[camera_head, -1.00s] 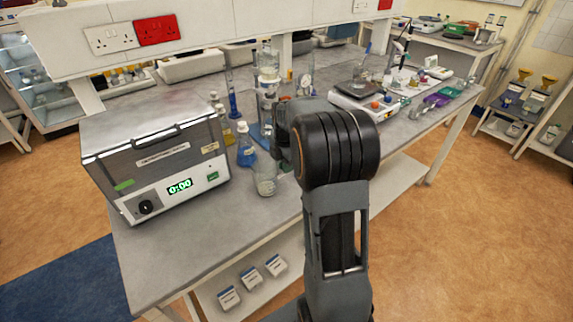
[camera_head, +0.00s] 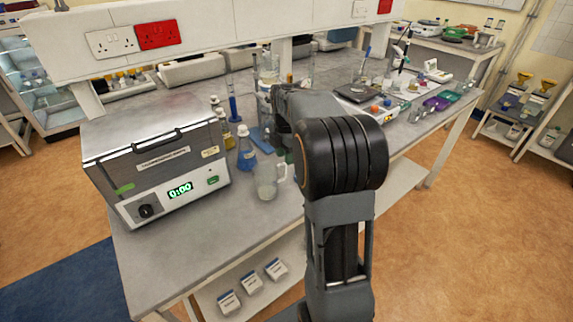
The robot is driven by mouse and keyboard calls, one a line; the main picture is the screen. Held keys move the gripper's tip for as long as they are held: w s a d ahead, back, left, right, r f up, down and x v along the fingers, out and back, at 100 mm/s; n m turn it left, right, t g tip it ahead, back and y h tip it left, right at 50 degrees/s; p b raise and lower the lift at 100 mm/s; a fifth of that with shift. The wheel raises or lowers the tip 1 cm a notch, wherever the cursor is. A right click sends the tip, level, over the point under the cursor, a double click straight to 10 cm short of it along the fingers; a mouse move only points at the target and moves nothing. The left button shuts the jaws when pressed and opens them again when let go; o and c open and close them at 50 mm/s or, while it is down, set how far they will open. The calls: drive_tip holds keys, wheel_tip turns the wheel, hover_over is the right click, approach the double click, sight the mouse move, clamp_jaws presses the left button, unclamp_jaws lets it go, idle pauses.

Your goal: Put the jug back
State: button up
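A clear glass jug (camera_head: 266,182) stands upright on the grey bench, near its front edge, to the right of the metal box. It holds something pale, and its handle shows on its right side. My gripper (camera_head: 284,128) is a dark shape above and behind the jug's handle, mostly hidden by my own arm. Its fingertips cannot be made out, and I see a gap between it and the jug.
A metal box with a green display (camera_head: 160,165) fills the bench's left end. A blue-liquid bottle (camera_head: 246,150) stands just behind the jug. Tall glassware (camera_head: 267,75) and a blue-based cylinder (camera_head: 232,104) stand farther back. A scale (camera_head: 362,102) is to the right.

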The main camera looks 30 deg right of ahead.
wheel_tip(320, 180, up, 6)
drive_tip(key=shift+f, duration=0.1)
drive_tip(key=s+a+m, duration=0.2)
drive_tip(key=a, duration=0.1)
drive_tip(key=s+a+m, duration=0.1)
drive_tip(key=shift+s+a+r+m+t, duration=0.1)
drive_tip(key=shift+a+r+m+t, duration=0.25)
drive_tip(key=shift+a+m+t, duration=0.05)
drive_tip(key=s+a+f+m+t, duration=0.1)
drive_tip(key=s+a+f+m, duration=0.2)
drive_tip(key=s+a+m, duration=0.2)
drive_tip(key=s+a+f+m+t, duration=0.1)
drive_tip(key=s+a+f+m, duration=0.3)
drive_tip(key=s+m, duration=0.5)
drive_tip(key=shift+s+a+m+t, duration=0.4)
drive_tip(key=shift+a+m, duration=0.3)
drive_tip(key=shift+a, duration=0.25)
drive_tip(key=shift+r, duration=0.15)
drive_tip(key=shift+c, duration=0.4)
